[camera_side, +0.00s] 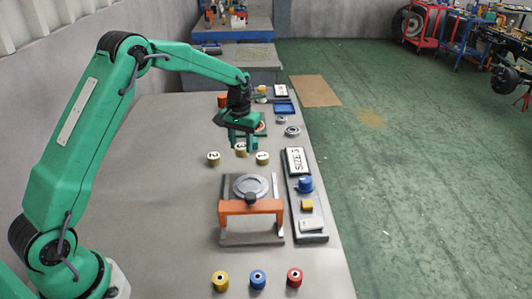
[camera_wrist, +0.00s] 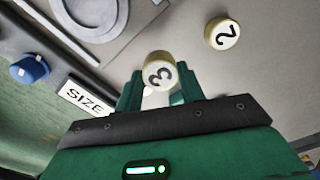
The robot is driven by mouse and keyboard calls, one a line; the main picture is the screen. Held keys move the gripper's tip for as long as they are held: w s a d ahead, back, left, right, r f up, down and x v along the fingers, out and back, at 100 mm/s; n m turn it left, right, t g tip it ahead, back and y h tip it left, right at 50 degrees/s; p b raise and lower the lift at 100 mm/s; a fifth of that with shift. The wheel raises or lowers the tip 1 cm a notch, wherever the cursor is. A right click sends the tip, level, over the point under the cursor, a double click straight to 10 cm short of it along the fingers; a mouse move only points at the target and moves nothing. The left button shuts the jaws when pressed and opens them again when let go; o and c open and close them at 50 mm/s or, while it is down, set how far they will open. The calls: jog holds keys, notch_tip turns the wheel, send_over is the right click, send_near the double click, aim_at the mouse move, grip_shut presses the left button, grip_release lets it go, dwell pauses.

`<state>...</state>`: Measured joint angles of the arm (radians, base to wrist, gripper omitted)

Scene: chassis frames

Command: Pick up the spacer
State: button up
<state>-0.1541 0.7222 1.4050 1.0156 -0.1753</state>
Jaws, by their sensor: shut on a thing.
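The spacer, a pale yellow cylinder marked 3 (camera_wrist: 160,72), sits between the two fingers in the wrist view. My gripper (camera_wrist: 158,92) is shut on it. In the side view my green gripper (camera_side: 243,144) points down over the table, with the held spacer (camera_side: 240,149) low between its fingers. Whether the spacer touches the table is hard to tell. A similar spacer marked 2 (camera_side: 213,158) stands to the left, and it also shows in the wrist view (camera_wrist: 222,33). Another spacer (camera_side: 262,158) stands to the right; it looks marked 1. A sign reads SIZE 3 (camera_side: 295,160).
An orange-bridged fixture with a round grey plate (camera_side: 251,207) stands in front of the gripper. A grey rail (camera_side: 309,222) at right carries blue, yellow and white parts. Yellow, blue and red cylinders (camera_side: 258,278) stand at the front. The table's left part is clear.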

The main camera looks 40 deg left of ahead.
jog(key=s+d+r, duration=0.3)
jog(key=d+r, duration=0.3)
jog(key=d, duration=0.3)
jog(key=shift+s, duration=0.15)
jog(key=shift+d, duration=0.15)
